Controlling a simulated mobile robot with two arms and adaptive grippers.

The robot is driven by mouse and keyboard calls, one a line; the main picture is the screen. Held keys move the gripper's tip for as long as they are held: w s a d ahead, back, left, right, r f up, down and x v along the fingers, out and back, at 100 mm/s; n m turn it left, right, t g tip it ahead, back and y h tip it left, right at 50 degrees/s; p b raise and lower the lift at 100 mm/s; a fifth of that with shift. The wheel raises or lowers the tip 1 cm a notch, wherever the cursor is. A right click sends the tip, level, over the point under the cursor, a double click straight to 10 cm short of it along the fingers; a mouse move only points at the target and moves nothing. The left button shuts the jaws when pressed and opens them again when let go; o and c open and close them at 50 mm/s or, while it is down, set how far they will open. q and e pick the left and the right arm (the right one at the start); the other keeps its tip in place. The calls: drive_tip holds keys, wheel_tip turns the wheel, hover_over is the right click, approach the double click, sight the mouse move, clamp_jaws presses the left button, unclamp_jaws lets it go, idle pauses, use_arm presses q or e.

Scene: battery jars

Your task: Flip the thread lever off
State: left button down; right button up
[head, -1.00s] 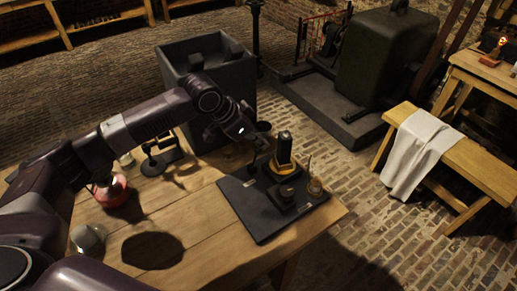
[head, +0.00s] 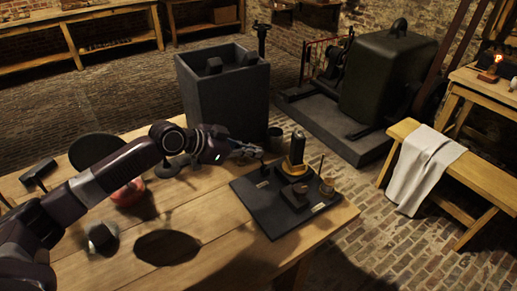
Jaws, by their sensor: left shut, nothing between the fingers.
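A dark board (head: 265,218) lies on the wooden table near its right end. On it stand a tall yellow-and-black device (head: 297,150), a low dark block (head: 295,194) and a small amber piece with a thin stick (head: 327,186). A small dark upright piece (head: 263,171) near the board's back left corner may be the thread lever; it is too small to tell, and its position cannot be read. My left gripper (head: 257,150) is shut and empty, close to that piece at the board's back left. I cannot tell whether they touch. My right gripper is not in view.
A tall grey bin (head: 222,108) stands behind the table. A dark cup (head: 275,140) stands behind the board. A red rounded object (head: 128,192) and a grey one (head: 103,237) sit left on the table (head: 215,240).

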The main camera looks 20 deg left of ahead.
use_arm(q)
drive_tip(key=shift+w+d+f, duration=0.15)
drive_tip(key=shift+d+f, duration=0.05)
drive_tip(key=shift+f, duration=0.3)
drive_tip(key=shift+w+d+f, duration=0.15)
drive_tip(key=shift+d+f, duration=0.05)
drive_tip(key=shift+f, duration=0.3)
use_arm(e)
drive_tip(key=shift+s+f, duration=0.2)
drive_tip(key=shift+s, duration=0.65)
use_arm(q)
drive_tip(key=shift+r, duration=0.15)
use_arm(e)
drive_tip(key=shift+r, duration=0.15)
use_arm(q)
drive_tip(key=shift+w+d+r+p, duration=0.15)
drive_tip(key=shift+r+p, duration=0.15)
wheel_tip(320, 180, up, 4)
drive_tip(key=w+d+p, duration=0.2)
drive_tip(key=w+p, duration=0.1)
drive_tip(key=p, duration=0.1)
drive_tip(key=b+v, duration=0.3)
drive_tip(key=v, duration=0.6)
drive_tip(key=shift+s+r, duration=0.25)
drive_tip(key=shift+r, duration=0.15)
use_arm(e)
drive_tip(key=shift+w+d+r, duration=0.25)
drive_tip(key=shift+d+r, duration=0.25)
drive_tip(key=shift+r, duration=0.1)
